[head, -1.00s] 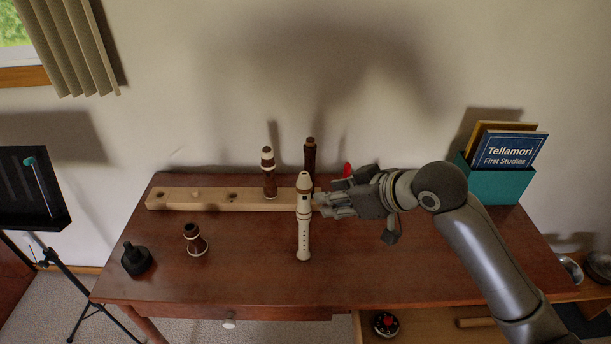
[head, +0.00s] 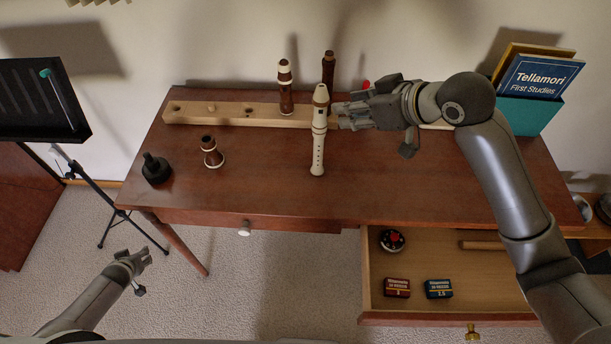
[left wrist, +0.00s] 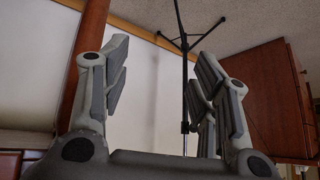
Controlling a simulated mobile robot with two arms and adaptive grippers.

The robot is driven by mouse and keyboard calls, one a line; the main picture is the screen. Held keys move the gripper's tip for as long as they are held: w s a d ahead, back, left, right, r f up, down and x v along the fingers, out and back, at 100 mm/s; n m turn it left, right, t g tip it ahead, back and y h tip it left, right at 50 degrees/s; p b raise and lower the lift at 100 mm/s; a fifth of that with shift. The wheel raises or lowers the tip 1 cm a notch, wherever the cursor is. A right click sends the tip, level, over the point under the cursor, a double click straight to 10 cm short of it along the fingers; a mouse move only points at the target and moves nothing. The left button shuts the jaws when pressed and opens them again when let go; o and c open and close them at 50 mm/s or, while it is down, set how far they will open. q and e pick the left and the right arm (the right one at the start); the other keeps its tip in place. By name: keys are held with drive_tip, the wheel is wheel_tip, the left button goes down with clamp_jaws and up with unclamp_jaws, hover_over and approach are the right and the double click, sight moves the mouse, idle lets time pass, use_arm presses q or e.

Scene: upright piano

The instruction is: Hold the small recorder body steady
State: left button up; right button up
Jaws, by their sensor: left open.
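A small cream recorder (head: 319,140) is upright above or on the desk, in front of the wooden rail; its lower end is over the desk top. My right gripper (head: 340,114) points left, its fingertips at the recorder's upper part. Whether the fingers close on it is hard to see. My left gripper (head: 140,262) is low at the left, in front of the desk and well away from the recorder. In the left wrist view its fingers (left wrist: 160,95) are spread and empty, with a stand's pole beyond.
On the desk (head: 270,195) are a wooden rail (head: 225,114) with dark joints (head: 285,100), a brown-white joint (head: 212,153) and a black object (head: 156,169). An open drawer (head: 420,265) juts out at right. A music stand (head: 40,100) is left. A teal book holder (head: 525,115) stands right.

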use_arm(q)
drive_tip(key=w+a+r+n+t+y, duration=0.1)
drive_tip(key=w+a+r+n+t, duration=0.1)
drive_tip(key=w+a+r, duration=0.55)
drive_tip(key=w+a+r+n+t, duration=0.15)
drive_tip(key=w+r, duration=0.25)
drive_tip(key=r, duration=0.7)
drive_tip(key=w+a+r+n+t+y, duration=0.1)
drive_tip(key=w+a+r+n, duration=0.1)
drive_tip(key=w+a+r, duration=0.55)
drive_tip(key=w+d+r+m+t+h, duration=0.25)
drive_tip(key=d+m, duration=0.25)
drive_tip(key=d, duration=1)
drive_tip(key=w+d+r+m+t+h, duration=0.2)
drive_tip(key=w+d+r+m+h, duration=0.15)
drive_tip(key=d, duration=1.15)
drive_tip(key=w+d+r+m+t+h, duration=0.2)
drive_tip(key=w+d+r+m, duration=0.3)
drive_tip(key=d, duration=1)
drive_tip(key=h, duration=0.3)
approach(317, 148)
drive_tip(key=w, duration=0.1)
drive_tip(key=x, duration=1)
drive_tip(key=shift+w+d, duration=0.15)
drive_tip(key=shift+w, duration=0.15)
